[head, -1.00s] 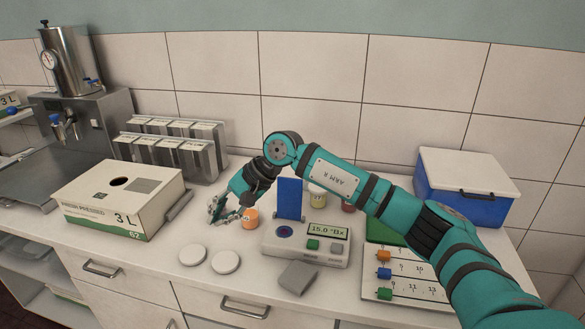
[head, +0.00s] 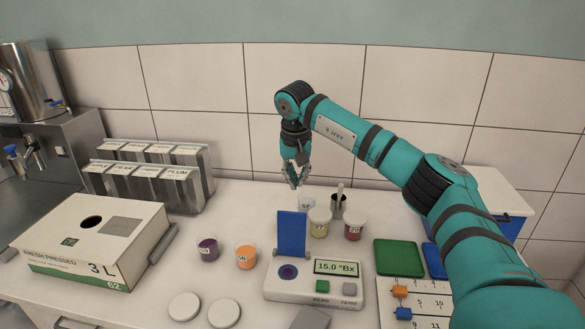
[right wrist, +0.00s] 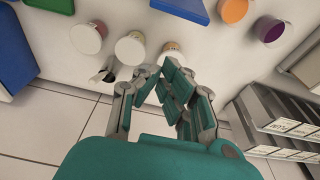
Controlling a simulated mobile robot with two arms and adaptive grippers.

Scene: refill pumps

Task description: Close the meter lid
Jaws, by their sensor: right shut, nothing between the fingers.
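The meter (head: 345,291) is a white box on the counter, with a display reading 15.0 °Bx, a green and a grey button and a round dark well. Its blue lid (head: 292,234) stands upright, open, at the back left of the meter. My right gripper (head: 294,184) is shut and empty, pointing down behind and above the lid, apart from it. In the right wrist view my fingers (right wrist: 165,78) come together, and part of the blue lid (right wrist: 180,7) shows at the top edge. My left gripper is not in view.
Behind the lid stand a pale cup (head: 306,204), a yellow cup (head: 319,223), a red cup (head: 354,228) and a dark holder (head: 339,206). Purple (head: 208,249) and orange (head: 245,256) cups stand left, white discs (head: 224,313) in front. A green tray (head: 398,257) lies right.

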